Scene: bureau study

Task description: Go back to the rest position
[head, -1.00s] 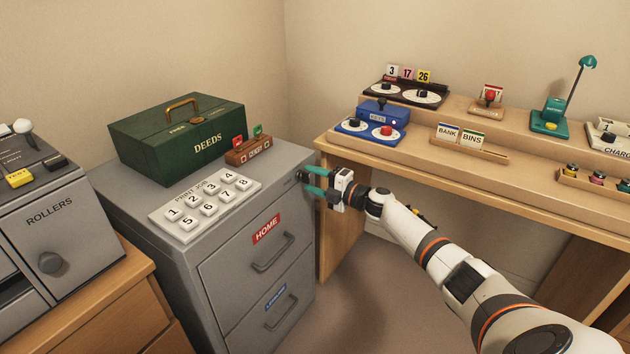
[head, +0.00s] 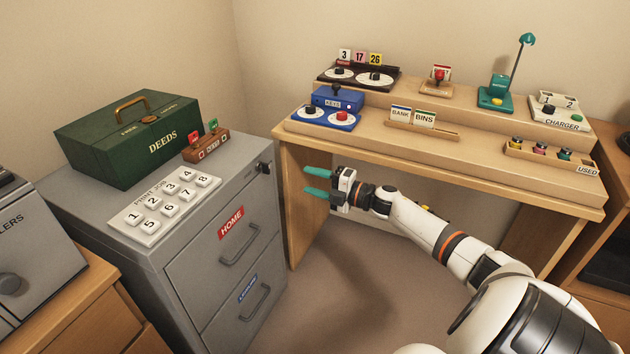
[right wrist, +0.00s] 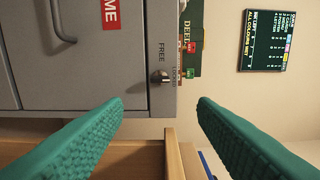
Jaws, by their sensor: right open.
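My right gripper (head: 318,184) is open and empty, with teal fingers pointing left. It hangs in the air in front of the wooden desk, to the right of the grey filing cabinet (head: 190,270). In the right wrist view its two teal fingers (right wrist: 160,135) are spread wide with nothing between them. Beyond them is the cabinet's lock (right wrist: 160,77), beside the word FREE; the lock also shows in the head view (head: 264,167). The fingers are apart from it. My left gripper is not in view.
The wooden desk (head: 450,170) holds blue and dark dial boxes, card holders, a teal lamp-like stand (head: 497,92) and a charger (head: 560,115). A green deeds box (head: 130,140) and a numbered key panel (head: 160,210) sit on the cabinet. A grey rollers unit (head: 35,260) stands at left.

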